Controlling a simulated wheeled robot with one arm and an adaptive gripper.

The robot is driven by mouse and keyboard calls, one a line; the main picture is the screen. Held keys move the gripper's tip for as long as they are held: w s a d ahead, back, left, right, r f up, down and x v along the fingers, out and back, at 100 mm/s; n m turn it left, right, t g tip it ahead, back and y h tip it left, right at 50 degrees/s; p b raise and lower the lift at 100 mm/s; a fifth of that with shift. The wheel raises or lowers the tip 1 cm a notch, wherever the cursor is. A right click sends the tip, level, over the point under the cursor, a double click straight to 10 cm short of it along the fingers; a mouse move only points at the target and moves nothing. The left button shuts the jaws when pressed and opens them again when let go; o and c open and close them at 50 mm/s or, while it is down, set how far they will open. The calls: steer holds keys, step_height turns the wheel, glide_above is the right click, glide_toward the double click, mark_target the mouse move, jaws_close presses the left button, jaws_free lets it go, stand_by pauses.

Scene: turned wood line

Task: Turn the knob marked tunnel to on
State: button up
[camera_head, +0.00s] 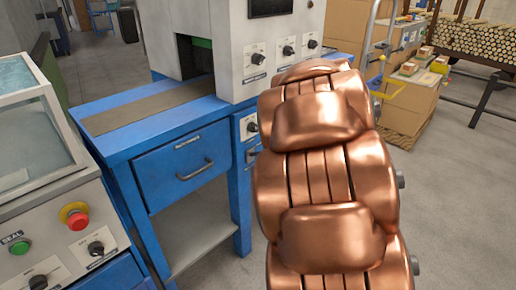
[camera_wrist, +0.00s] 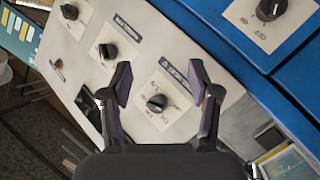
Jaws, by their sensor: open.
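The wrist view shows a pale panel with a row of black knobs on white plates: one at the top left (camera_wrist: 70,11), a middle one (camera_wrist: 107,51) and a lower one (camera_wrist: 157,103). The plate labels are too small to read, so I cannot tell which is tunnel. My gripper (camera_wrist: 163,84) is open and empty, its fingers either side of the lower knob in the picture; contact is not clear. In the head view, three knobs, left (camera_head: 257,58), middle (camera_head: 288,50) and right (camera_head: 312,43), sit on the grey machine (camera_head: 232,70); my copper arm hides my gripper.
Another knob (camera_wrist: 270,9) sits on a blue surface in the wrist view. A blue bench (camera_head: 185,165) with a drawer stands below the machine. A console (camera_head: 75,235) with a red button is at left. Boxes (camera_head: 410,100) stand at right on the floor.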

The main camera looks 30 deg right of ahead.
step_height(320, 180, down, 9)
steer(key=w+n+t+y+b, duration=0.2)
steer(key=n+y+b, duration=0.2)
steer(key=b, duration=0.2)
steer(key=n+t+y+b, duration=0.1)
steer(key=n+y+b, duration=0.2)
steer(key=y+b, duration=0.25)
glide_toward(257, 129)
steer(key=w, duration=0.2)
steer(key=shift+f+n+y, duration=0.3)
steer(key=shift+y, duration=0.05)
steer(key=shift+w+a, duration=0.15)
steer(key=shift+w, duration=0.1)
steer(key=shift+b+x, duration=1.2)
steer(key=shift+x, duration=2.25)
steer(key=shift+r, duration=0.15)
steer(key=shift+c, duration=0.3)
steer(key=c, duration=1.1)
